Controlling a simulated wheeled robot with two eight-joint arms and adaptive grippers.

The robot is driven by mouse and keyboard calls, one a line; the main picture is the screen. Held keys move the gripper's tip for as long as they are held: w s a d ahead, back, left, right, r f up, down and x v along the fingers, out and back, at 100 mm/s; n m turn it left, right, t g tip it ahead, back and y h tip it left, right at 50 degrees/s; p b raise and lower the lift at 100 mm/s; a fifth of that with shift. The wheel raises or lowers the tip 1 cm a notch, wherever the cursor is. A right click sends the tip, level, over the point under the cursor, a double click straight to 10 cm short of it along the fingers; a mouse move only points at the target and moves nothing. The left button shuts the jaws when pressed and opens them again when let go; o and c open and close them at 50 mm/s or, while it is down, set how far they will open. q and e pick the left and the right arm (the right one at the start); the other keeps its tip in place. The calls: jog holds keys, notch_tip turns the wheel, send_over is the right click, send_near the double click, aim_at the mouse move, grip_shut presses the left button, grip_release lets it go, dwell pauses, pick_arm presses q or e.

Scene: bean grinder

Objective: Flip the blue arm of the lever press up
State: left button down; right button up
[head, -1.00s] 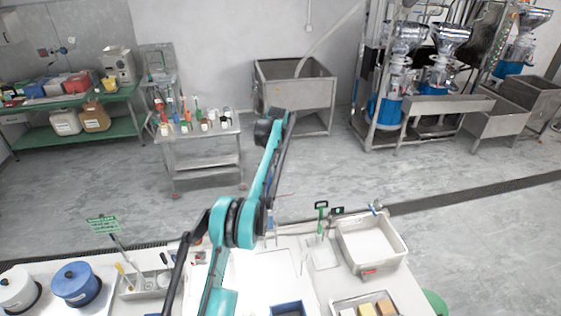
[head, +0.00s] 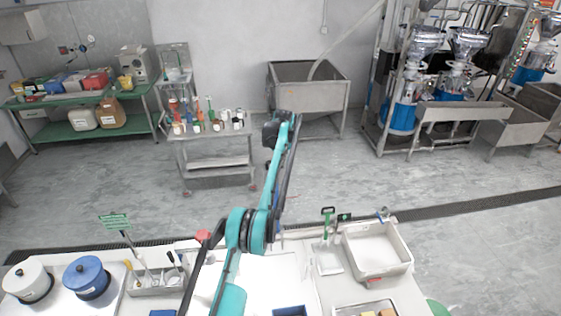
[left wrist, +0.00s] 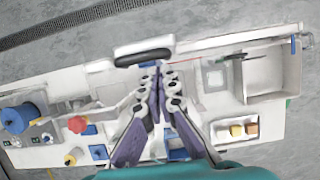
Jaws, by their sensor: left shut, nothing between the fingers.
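In the left wrist view a white rounded body with a black slot (left wrist: 143,52) stands at the table's far edge; it may be the lever press. A small blue part (left wrist: 148,63) shows at its lower edge, but I cannot tell whether it is the press's blue arm or how it is tilted. My left gripper (left wrist: 156,72) is shut and empty, its tips close to this blue part; contact cannot be told. In the head view my left arm hides this spot and the gripper cannot be made out. My right gripper is in neither view.
A pale bin (head: 378,250) stands at right. Open floor (head: 350,185) lies beyond the table.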

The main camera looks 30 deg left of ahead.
pick_arm(q)
jog(key=v, duration=1.2)
dwell(0.3)
jog(key=s+d+f+n+t+h+b, duration=0.1)
jog(key=s+d+f+n+b, duration=0.7)
jog(key=b, duration=0.4)
jog(key=s+d+f+n+t+b, duration=0.1)
jog(key=s+d+f+n+b, duration=0.5)
jog(key=s+b, duration=0.5)
jog(key=s+d+f+n+b, duration=0.2)
jog(key=s+f+n+b, duration=0.3)
jog(key=s+f, duration=0.3)
jog(key=s+d+f+n+t+b, duration=0.1)
jog(key=s+d+f+n+b, duration=0.2)
jog(key=f, duration=1.1)
jog(key=s+d+f+n+t+h+b, duration=0.1)
jog(key=s+d+f+n+b, duration=0.1)
jog(key=s+f+n+b, duration=0.5)
jog(key=s+f+b, duration=0.4)
jog(key=s, duration=0.4)
jog(key=shift+d+f, duration=0.3)
